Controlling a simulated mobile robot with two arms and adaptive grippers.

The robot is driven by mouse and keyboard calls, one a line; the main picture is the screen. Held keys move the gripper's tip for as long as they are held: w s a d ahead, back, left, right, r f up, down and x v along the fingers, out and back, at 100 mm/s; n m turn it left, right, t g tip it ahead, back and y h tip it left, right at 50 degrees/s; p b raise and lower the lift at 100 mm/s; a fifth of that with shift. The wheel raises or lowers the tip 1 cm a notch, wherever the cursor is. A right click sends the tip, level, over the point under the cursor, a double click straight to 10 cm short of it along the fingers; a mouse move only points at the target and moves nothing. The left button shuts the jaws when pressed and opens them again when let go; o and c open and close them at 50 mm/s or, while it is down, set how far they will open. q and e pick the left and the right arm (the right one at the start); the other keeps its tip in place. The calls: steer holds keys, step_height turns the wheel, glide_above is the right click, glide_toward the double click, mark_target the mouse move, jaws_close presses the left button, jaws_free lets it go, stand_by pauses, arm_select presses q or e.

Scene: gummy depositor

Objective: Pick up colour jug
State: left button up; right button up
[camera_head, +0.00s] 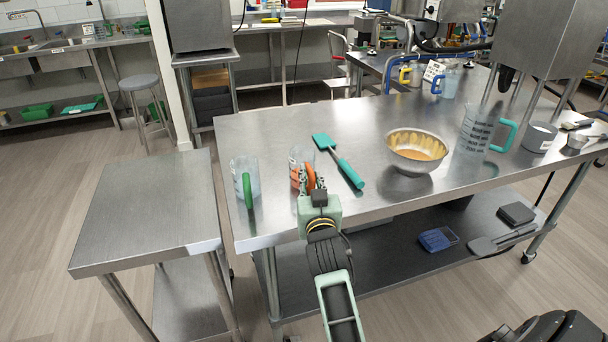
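A small clear jug (295,173) with an orange handle (309,176) and orange-red contents stands near the front left of the steel table (378,122). My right gripper (312,184) is at this jug's handle side, and its fingers overlap the handle in the picture. The gripper body hides the lower part of the jug, and I cannot tell whether the fingers are closed on the handle. Another clear jug (240,172) with a green handle stands just to the left. My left gripper is not in view.
A teal spatula (347,172) lies just right of the gripper. A metal bowl (415,165) with yellowish contents and a large teal-handled jug (475,130) stand farther right. An empty steel side table (145,210) is at left. The middle back of the main table is clear.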

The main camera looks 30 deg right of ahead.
mark_target(312, 173)
steer(key=shift+d+f, duration=0.1)
steer(key=shift+c, duration=0.9)
jaws_close()
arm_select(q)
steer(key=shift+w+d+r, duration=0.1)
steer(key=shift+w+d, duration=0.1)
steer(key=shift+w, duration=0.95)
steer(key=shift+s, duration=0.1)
arm_select(e)
steer(key=shift+r, duration=0.2)
steer(key=shift+r, duration=0.25)
step_height(312, 173, up, 4)
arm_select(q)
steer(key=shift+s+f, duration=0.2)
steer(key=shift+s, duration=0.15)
arm_select(e)
steer(key=w+d+r, duration=0.1)
steer(key=d+r, duration=0.5)
steer(key=d, duration=0.5)
steer(key=shift+w+d+r, duration=0.2)
steer(key=shift+w+d, duration=0.1)
steer(key=shift+w, duration=0.1)
